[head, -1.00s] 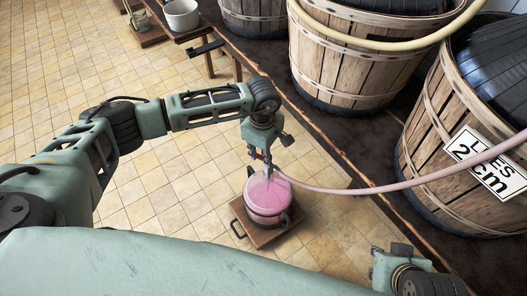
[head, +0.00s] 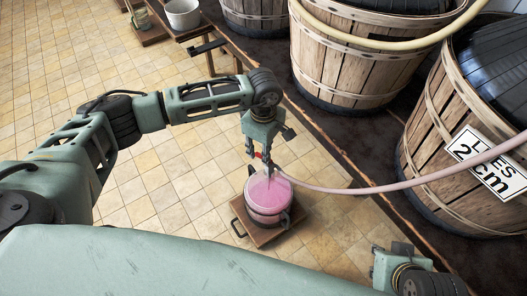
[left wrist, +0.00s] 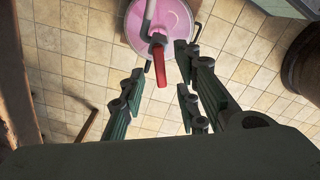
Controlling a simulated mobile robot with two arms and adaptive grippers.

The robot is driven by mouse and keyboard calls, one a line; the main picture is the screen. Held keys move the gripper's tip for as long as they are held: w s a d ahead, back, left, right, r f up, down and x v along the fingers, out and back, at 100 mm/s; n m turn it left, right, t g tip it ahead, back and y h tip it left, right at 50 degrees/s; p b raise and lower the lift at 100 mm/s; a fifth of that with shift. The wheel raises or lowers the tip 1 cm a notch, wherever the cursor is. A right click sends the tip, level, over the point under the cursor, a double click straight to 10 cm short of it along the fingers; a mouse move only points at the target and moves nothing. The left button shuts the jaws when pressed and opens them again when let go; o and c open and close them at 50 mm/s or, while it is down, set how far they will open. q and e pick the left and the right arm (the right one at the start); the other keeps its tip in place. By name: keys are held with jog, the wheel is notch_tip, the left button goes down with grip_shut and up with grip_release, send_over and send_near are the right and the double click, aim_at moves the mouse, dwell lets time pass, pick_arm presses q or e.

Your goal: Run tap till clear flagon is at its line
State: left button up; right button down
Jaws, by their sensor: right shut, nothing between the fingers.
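The clear flagon (head: 267,214) holds pink liquid and stands on a low wooden stand; its wide pink top also shows in the left wrist view (left wrist: 183,40). I cannot make out a fill line. The tap's red lever (left wrist: 160,66) shows in the left wrist view, above the flagon; the end of a pink hose (head: 330,190) is there too. My left gripper (head: 266,168) is above the flagon, with its fingers (left wrist: 165,62) apart. My right gripper (head: 381,268) is partly visible at the bottom right, shut and empty.
Wooden vats (head: 345,60) line a dark ledge at the right, one with a "LEES 2 cm" sign (head: 490,165). A yellowish hose (head: 390,44) crosses them. A white pot (head: 182,14) stands at the back. The tiled floor (head: 150,200) at left is clear.

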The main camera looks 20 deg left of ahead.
pick_arm(q)
notch_tip(320, 180, up, 10)
dwell(0.3)
